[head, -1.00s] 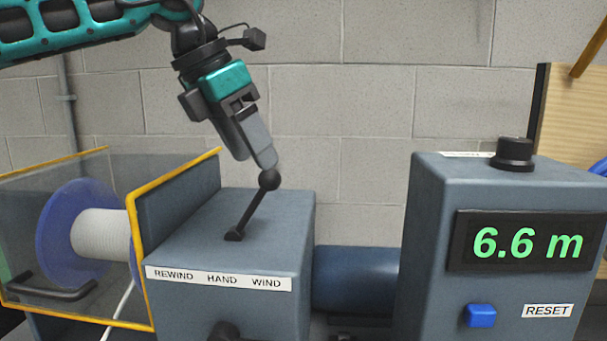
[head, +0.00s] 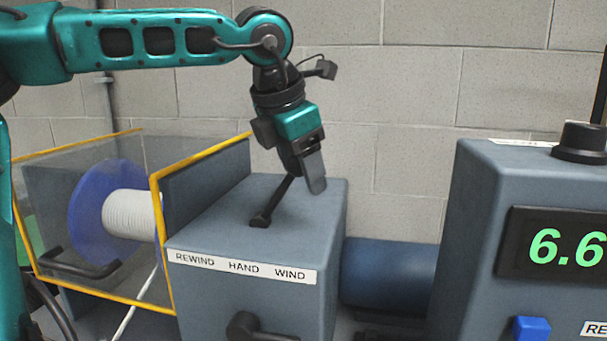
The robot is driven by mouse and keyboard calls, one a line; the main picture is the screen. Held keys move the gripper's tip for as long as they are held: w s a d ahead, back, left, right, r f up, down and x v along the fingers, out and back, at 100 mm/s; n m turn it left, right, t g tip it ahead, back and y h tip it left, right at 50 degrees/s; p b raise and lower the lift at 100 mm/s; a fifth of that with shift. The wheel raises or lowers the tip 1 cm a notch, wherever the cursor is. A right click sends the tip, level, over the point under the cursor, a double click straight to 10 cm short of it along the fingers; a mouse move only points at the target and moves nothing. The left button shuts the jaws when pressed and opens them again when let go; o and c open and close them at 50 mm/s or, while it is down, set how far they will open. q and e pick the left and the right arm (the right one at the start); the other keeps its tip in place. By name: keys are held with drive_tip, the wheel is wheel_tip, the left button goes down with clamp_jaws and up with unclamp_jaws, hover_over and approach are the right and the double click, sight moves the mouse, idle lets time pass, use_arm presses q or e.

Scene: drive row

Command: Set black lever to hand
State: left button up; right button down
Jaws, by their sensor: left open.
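The black lever (head: 275,203) stands on top of the grey-blue box (head: 215,222). It leans to the right, toward the WIND end of the label strip (head: 243,267), which reads REWIND, HAND, WIND. My left gripper (head: 314,184) points down at the lever's upper end, its jaws open. The lever's round knob is hidden behind or between the fingers, and I cannot tell whether they touch it. My right gripper is not in view.
A clear guard with yellow edges (head: 160,240) covers a blue and white spool (head: 130,213) at left. A counter box (head: 475,210) with a green display, black knob (head: 581,143) and blue button (head: 531,329) stands at right. A dark crank handle (head: 250,328) is low in front.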

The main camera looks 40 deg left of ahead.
use_arm(q)
drive_tip(key=shift+w+f, duration=0.3)
drive_tip(key=shift+f, duration=0.25)
clamp_jaws()
